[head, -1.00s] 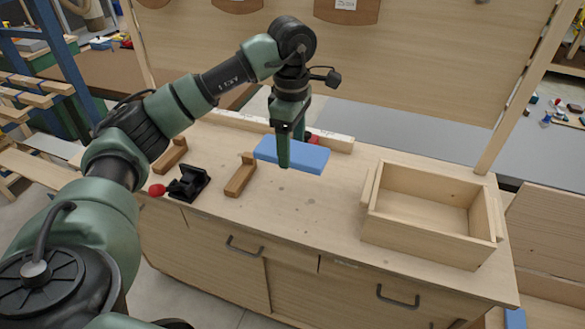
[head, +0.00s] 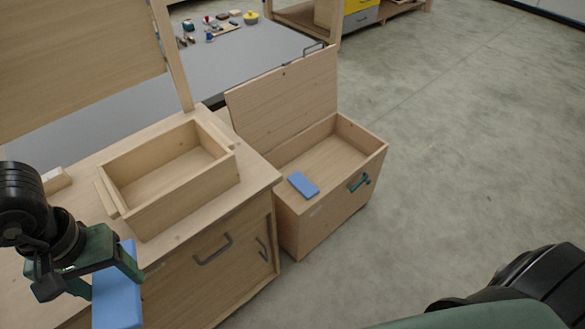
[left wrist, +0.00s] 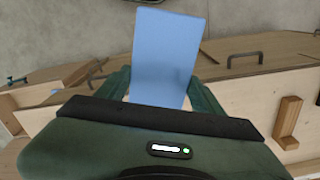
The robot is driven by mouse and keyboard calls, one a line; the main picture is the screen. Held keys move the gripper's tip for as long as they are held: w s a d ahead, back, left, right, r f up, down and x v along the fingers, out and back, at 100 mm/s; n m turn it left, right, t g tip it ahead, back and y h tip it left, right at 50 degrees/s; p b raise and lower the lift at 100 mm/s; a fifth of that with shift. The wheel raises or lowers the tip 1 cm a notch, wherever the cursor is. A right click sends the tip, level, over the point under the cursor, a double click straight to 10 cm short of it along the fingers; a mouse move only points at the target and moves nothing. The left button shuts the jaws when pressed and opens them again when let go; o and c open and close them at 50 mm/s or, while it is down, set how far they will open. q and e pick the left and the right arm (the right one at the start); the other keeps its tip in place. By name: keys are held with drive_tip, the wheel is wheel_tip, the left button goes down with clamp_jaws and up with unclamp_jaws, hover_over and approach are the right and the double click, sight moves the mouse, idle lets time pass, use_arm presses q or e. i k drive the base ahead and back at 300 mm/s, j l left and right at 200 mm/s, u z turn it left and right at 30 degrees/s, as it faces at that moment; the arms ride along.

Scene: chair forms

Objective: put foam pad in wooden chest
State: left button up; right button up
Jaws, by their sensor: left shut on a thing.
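My left gripper (head: 106,272) is shut on a blue foam pad (head: 118,297) at the lower left of the head view, in front of the workbench. In the left wrist view the pad (left wrist: 168,55) stands out beyond the fingers, between them. The wooden chest (head: 335,208) stands on the floor to the right of the bench, with its lid (head: 285,100) raised. Its inside shows bare wood. A second, similar blue pad (head: 303,185) lies flat at the chest's near left end. My right gripper is out of view.
An open wooden box (head: 190,195) sits on the bench between my left gripper and the chest. Bare floor (head: 440,150) lies to the right. A grey table behind holds small items.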

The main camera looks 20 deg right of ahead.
sight(335, 176)
drive_tip(key=i+l+z, duration=0.15)
drive_tip(key=z, duration=0.3)
drive_tip(key=i+l+z, duration=0.2)
drive_tip(key=z, duration=0.3)
drive_tip(key=i+l+z, duration=0.2)
drive_tip(key=z, duration=0.25)
drive_tip(key=i+z, duration=0.2)
drive_tip(key=i, duration=0.8)
